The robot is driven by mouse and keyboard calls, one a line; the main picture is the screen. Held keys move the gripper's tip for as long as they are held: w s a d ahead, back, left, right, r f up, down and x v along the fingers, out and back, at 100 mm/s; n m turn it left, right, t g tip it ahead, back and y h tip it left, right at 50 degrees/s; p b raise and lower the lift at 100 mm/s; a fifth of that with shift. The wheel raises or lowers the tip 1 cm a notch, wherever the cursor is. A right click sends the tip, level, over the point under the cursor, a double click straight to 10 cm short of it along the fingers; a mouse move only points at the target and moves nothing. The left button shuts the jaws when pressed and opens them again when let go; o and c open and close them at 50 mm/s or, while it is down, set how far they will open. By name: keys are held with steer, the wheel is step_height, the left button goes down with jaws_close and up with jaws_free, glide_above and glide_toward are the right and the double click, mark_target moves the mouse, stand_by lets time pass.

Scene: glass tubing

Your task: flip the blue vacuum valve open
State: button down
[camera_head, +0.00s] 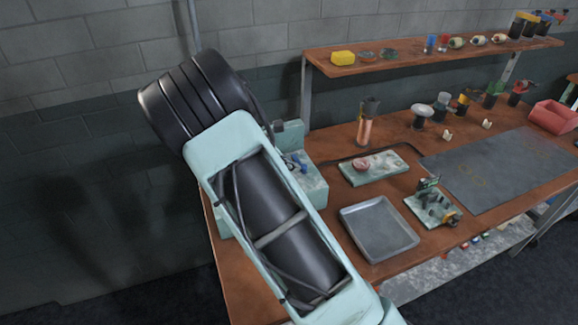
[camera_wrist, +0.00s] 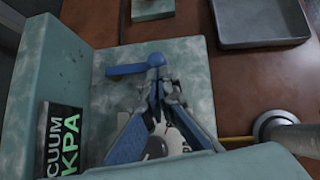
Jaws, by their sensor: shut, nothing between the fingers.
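The blue valve lever (camera_wrist: 126,69) shows in the wrist view. It lies across the top of a pale green vacuum unit (camera_wrist: 190,62) and points left from its rounded blue hub (camera_wrist: 156,60). My gripper (camera_wrist: 160,85) is shut and empty, its fingertips just below the hub in the picture. I cannot tell whether they touch it. A white dial (camera_wrist: 172,142) is partly hidden by the fingers. In the head view the unit (camera_head: 312,186) stands at the left of the bench, partly covered by my arm, with small blue parts (camera_head: 298,162) on it.
An upright green panel (camera_wrist: 40,80) with a vacuum KPA label (camera_wrist: 62,142) rises at the left of the wrist view. A metal tray (camera_wrist: 262,22) lies at upper right, and a round metal fitting (camera_wrist: 275,125) stands at right. Bare brown bench (camera_wrist: 235,82) lies between them.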

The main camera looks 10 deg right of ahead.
mark_target(305, 168)
steer(key=shift+s+d+n+t+b, duration=0.15)
steer(key=shift+d+n+t+b, duration=0.5)
steer(key=shift+n, duration=0.35)
steer(key=shift+d+f+n+t+y+b, duration=0.15)
steer(key=shift+d+n+t+y+b, duration=0.4)
steer(key=shift+d+n+y+b, duration=0.3)
steer(key=shift+d+n+t+y+b, duration=0.25)
steer(key=shift+d+n+t+b, duration=0.25)
steer(key=shift+d+n+b, duration=0.35)
steer(key=shift+w+d+n+t+y+b, duration=0.25)
steer(key=shift+d+n+t+y+b, duration=0.25)
steer(key=shift+n, duration=0.5)
steer(key=d+n+y, duration=0.1)
steer(key=w+d+n+y+b, duration=0.1)
steer(key=n, duration=0.1)
steer(key=w+d+n+t+y, duration=0.1)
steer(key=shift+r, duration=0.2)
steer(key=w+n+y, duration=0.1)
steer(key=d+n+y, duration=0.1)
steer(key=n, duration=0.1)
steer(key=w+n+y, duration=0.1)
steer(key=shift+w+d+n, duration=0.3)
steer(key=shift+w+n, duration=0.05)
steer(key=shift+n, duration=0.05)
steer(key=shift+w+a, duration=0.1)
steer(key=shift+a, duration=0.05)
